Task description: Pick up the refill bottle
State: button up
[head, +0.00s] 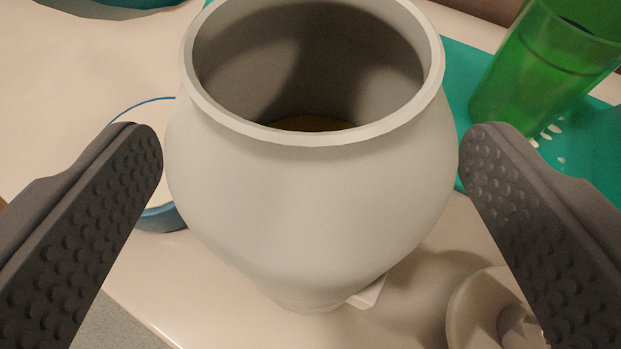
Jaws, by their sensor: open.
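A large pale grey, wide-mouthed vessel (310,205) with a round belly stands upright in the middle of the view. I look down into its open mouth, where a brownish patch shows at the bottom. My gripper (312,145) is open, with one dark, studded finger on each side of the vessel. The fingertips look close to its sides; I cannot tell whether they touch. A green translucent container (545,70) stands at the upper right, its top cut off by the frame. I cannot tell for certain which of these is the refill bottle.
A teal perforated mat or tray (590,145) lies under the green container. A blue-rimmed round item (160,220) is partly hidden left of the vessel. A pale round object (490,310) sits at lower right.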

aim_at(301, 36)
jog(key=b+x, duration=0.1)
jog(key=x, duration=0.2)
jog(key=shift+w+f, duration=0.15)
jog(key=shift+w, duration=0.2)
jog(key=c, duration=1.3)
jog(key=shift+r+p, duration=0.7)
jog(key=shift+r, duration=0.25)
notch_tip(301, 36, up, 2)
jog(key=shift+r+p, duration=0.1)
jog(key=shift+p, duration=0.6)
jog(key=s, duration=0.5)
jog(key=s+p, duration=0.1)
jog(key=s, duration=0.4)
jog(key=s+a+r+p, duration=0.1)
jog(key=s, duration=0.5)
jog(key=shift+a, duration=0.1)
